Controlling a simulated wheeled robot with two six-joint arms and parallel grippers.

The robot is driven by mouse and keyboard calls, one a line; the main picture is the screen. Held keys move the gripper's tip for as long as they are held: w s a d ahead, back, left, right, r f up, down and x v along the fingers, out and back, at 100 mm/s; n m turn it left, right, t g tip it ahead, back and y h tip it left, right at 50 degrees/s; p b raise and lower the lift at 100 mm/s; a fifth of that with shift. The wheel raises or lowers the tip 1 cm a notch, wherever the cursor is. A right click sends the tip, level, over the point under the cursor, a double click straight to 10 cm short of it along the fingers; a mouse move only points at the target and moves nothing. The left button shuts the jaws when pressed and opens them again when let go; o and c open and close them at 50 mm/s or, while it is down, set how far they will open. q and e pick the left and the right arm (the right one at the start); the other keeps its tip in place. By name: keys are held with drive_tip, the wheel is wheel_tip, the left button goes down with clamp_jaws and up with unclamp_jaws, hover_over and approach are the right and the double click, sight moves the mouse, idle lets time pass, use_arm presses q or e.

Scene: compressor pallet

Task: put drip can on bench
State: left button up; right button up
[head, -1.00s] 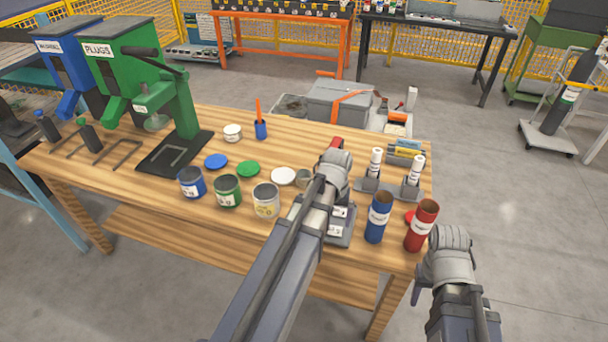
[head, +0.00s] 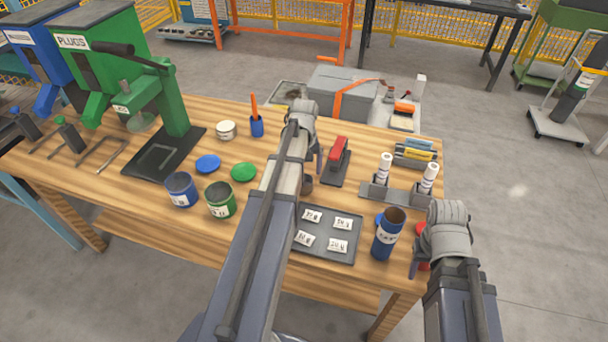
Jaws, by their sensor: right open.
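No can here is marked clearly enough for me to name it the drip can. A small dark grey cup (head: 307,184) stands on the wooden bench (head: 130,212), partly hidden by my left arm. A small grey item (head: 388,94) stands on the pallet beyond the bench, beside the strapped grey compressor box (head: 340,92). My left gripper (head: 318,158) is over the far part of the bench, mostly hidden behind its own wrist. My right gripper (head: 419,258) is open at the bench's right end, in front of the mostly hidden red tube (head: 424,240).
A blue tube (head: 388,234), a labelled grey tray (head: 325,247), a red-handled tool (head: 337,152) and white bottles (head: 384,168) crowd the right half. Blue (head: 181,189) and green (head: 220,200) cans and a green press (head: 150,85) stand left. Bare wood shows along the front left.

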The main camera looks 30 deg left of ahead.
sight(305, 183)
use_arm(q)
drive_tip(key=shift+w+a+f+b, duration=0.1)
drive_tip(key=shift+w+f+b, duration=0.1)
drive_tip(key=shift+f+b, duration=0.5)
drive_tip(key=shift+w+a+f+b, duration=0.1)
drive_tip(key=shift+w+f+b, duration=0.05)
drive_tip(key=shift+f+b, duration=0.45)
use_arm(e)
drive_tip(key=shift+w+a+f, duration=0.1)
drive_tip(key=shift+w+f, duration=0.1)
drive_tip(key=shift+f, duration=0.45)
drive_tip(key=shift+w+a+f, duration=0.1)
drive_tip(key=shift+w+f, duration=0.05)
drive_tip(key=shift+f, duration=0.5)
use_arm(q)
drive_tip(key=f+b, duration=0.5)
drive_tip(key=shift+w+f, duration=0.1)
drive_tip(key=shift+w, duration=0.15)
use_arm(e)
wheel_tip(305, 183, down, 5)
drive_tip(key=shift+f, duration=0.15)
